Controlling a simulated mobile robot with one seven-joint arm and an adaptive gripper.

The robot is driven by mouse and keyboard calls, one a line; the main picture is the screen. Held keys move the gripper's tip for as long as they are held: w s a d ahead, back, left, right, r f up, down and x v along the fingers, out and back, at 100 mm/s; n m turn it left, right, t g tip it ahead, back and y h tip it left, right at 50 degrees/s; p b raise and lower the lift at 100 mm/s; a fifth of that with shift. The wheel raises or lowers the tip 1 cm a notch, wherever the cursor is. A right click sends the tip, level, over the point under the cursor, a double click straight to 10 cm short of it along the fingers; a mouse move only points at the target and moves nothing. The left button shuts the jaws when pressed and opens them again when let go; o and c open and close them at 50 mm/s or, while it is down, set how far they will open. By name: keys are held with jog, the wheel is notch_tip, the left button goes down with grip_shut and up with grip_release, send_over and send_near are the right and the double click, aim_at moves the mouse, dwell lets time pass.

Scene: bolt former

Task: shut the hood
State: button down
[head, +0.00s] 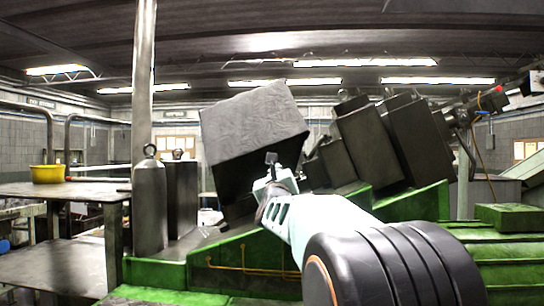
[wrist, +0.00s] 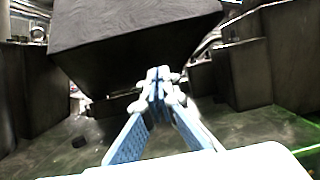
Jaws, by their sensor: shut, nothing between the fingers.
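The hood (head: 252,125) is a large grey box on the green machine, left of centre in the head view. It sits tilted, its left top edge lower than its right. In the wrist view the hood (wrist: 135,40) fills the upper middle, its dark underside edge facing me. My gripper (head: 271,159) is in front of the hood's lower right part in the head view. In the wrist view my gripper (wrist: 158,78) is shut and empty, its fingertips just below the hood's dark face. I cannot tell whether they touch it.
Dark blocks (head: 370,140) stand right of the hood on the green machine bed (head: 165,273). A grey cylinder (head: 149,205) and post stand to the left. A yellow bucket (head: 47,174) sits on a metal table (head: 60,190) at far left.

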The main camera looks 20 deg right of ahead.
jog(key=p, duration=0.6)
send_near(273, 148)
jog(key=w+d, duration=0.2)
jog(key=w, duration=0.2)
jog(key=shift+w+a+r+p, duration=0.15)
jog(key=shift+w+r+p, duration=0.35)
jog(key=shift+p, duration=0.15)
jog(key=shift+w+r, duration=0.15)
jog(key=shift+w, duration=0.05)
jog(key=shift+r, duration=0.1)
